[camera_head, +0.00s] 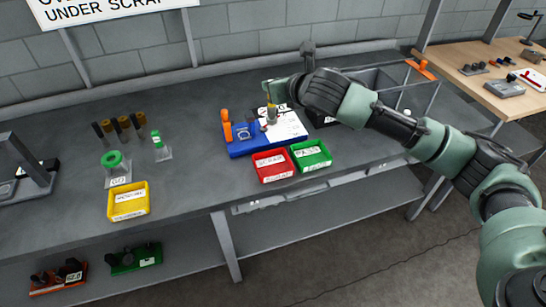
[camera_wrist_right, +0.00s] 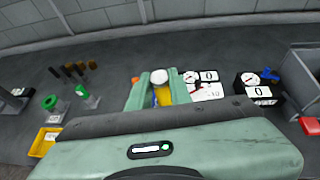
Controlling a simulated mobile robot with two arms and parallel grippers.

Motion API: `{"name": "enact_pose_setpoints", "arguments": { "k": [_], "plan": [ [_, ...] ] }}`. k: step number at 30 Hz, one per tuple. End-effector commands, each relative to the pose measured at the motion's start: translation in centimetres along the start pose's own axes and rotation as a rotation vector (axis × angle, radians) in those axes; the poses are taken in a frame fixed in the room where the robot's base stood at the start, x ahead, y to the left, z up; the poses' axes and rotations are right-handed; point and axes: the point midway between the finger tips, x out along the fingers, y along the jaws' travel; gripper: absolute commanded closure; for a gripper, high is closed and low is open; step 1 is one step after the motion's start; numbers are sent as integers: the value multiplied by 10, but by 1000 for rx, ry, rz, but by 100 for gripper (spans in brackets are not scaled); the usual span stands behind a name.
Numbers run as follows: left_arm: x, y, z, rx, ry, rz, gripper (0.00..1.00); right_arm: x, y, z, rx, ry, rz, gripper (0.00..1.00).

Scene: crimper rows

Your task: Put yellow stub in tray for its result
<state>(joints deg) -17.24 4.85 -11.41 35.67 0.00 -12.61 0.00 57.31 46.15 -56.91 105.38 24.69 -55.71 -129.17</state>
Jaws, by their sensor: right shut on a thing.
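My right gripper (camera_head: 268,98) reaches in from the right over the blue fixture and is shut on the yellow stub. The stub (camera_head: 270,102) shows as a small yellow piece between the fingers, with a grey cylinder-like part (camera_head: 271,115) just below; I cannot tell whether they touch. In the right wrist view yellow (camera_wrist_right: 164,97) shows between the fingers, beside a white round top (camera_wrist_right: 159,76). A red tray (camera_head: 261,178), labelled like SCRAP, and a green tray (camera_head: 318,166), labelled like PASS, stand side by side in front. A yellow tray (camera_head: 128,214) with an unclear label stands left. My left gripper is out of view.
The blue fixture (camera_head: 241,151) has an orange lever (camera_head: 226,125) and a white card (camera_head: 290,128) beside it. Green go-gauge-like pieces (camera_head: 114,160) and several dark, brown-topped stubs (camera_head: 123,122) stand left. Grey bench between them and the fixture is clear. A grey bin (camera_wrist_right: 305,72) stands right.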

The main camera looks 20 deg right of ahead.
Motion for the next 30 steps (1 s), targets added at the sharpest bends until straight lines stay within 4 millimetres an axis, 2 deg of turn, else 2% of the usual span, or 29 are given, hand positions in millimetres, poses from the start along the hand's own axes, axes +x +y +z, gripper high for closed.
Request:
{"name": "enact_pose_setpoints", "arguments": {
  "k": [2, 4, 15, 18, 26, 30],
  "plan": [
    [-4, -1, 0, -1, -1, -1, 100, 2, -4, -2, 1, 3, -3, 100],
    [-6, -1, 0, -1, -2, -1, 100, 7, -4, -13, 1, 6, -4, 100],
    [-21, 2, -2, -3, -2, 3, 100, 49, -3, -102, 2, 7, -2, 100],
    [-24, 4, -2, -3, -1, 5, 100, 58, -3, -120, 3, 4, -3, 100],
    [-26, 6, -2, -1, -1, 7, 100, 70, -3, -143, 1, 1, -3, 100],
    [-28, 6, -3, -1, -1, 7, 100, 80, -3, -164, 2, 4, -3, 100]
  ]
}}
